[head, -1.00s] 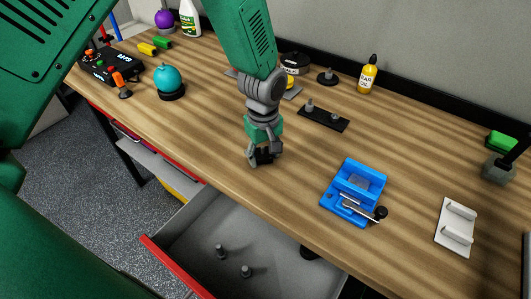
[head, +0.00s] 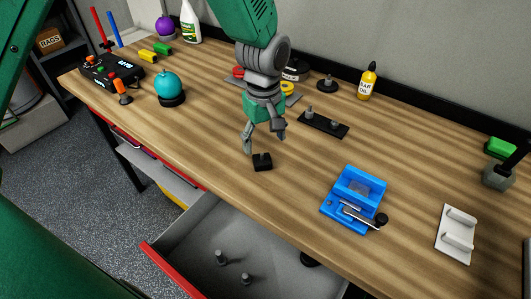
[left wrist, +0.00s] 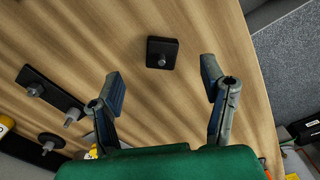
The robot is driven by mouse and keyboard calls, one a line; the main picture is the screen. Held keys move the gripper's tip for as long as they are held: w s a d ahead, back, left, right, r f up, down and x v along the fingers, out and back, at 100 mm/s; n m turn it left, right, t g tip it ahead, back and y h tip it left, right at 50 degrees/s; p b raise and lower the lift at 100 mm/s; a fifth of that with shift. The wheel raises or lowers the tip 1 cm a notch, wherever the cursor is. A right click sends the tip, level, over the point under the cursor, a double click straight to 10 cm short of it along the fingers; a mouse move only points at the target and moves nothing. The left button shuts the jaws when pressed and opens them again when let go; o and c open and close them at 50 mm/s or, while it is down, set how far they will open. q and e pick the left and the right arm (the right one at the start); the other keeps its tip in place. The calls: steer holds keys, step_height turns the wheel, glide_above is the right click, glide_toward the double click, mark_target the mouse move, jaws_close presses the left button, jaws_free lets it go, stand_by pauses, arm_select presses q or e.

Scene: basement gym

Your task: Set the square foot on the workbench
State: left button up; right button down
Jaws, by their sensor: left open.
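The square foot (head: 262,162) is a small black square block with a short stud on top. It sits upright on the wooden workbench (head: 300,170) near the front edge, just above the open drawer. In the left wrist view the foot (left wrist: 162,53) lies beyond the fingertips, with its stud facing the camera. My left gripper (head: 264,141) is open and empty just above and behind the foot, apart from it. In the left wrist view the gripper's two fingers (left wrist: 161,78) are spread wide. My right gripper is not in view.
The open drawer (head: 170,262) holds two grey studs (head: 222,257). A black plate with studs (head: 323,124) lies behind. A teal ball (head: 167,84) stands at left.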

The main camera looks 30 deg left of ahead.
arm_select(q)
steer(key=r, duration=0.4)
steer(key=shift+d+r, duration=0.2)
steer(key=shift+d, duration=0.2)
steer(key=shift+a, duration=0.35)
